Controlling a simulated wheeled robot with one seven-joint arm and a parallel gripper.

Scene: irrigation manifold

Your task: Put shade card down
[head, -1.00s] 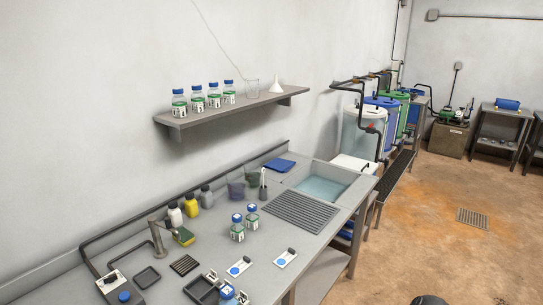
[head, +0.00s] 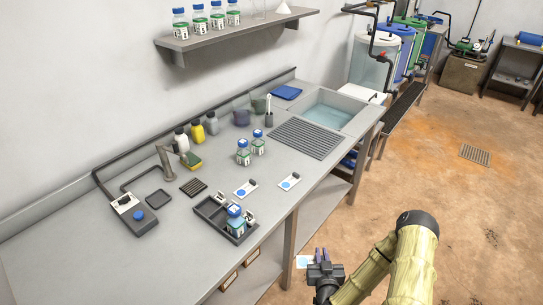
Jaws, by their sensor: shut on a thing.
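My gripper (head: 320,257) is at the bottom of the head view, over the floor beside the bench's front edge. It is shut on a shade card (head: 304,262), a pale card with a light blue patch that shows just left of the fingers. Part of the card is hidden behind the fingers. Two similar white cards with blue dots lie flat on the grey bench (head: 300,215), one left (head: 246,188) and one right (head: 290,181). My gripper is apart from the bench and from both cards.
A dark tray (head: 208,208) with blue-capped bottles stands near the front edge. Two more bottles (head: 243,153) stand behind the cards, and a drain grid (head: 306,138) and sink (head: 333,109) lie beyond. Bare bench shows right of the cards and at the left front.

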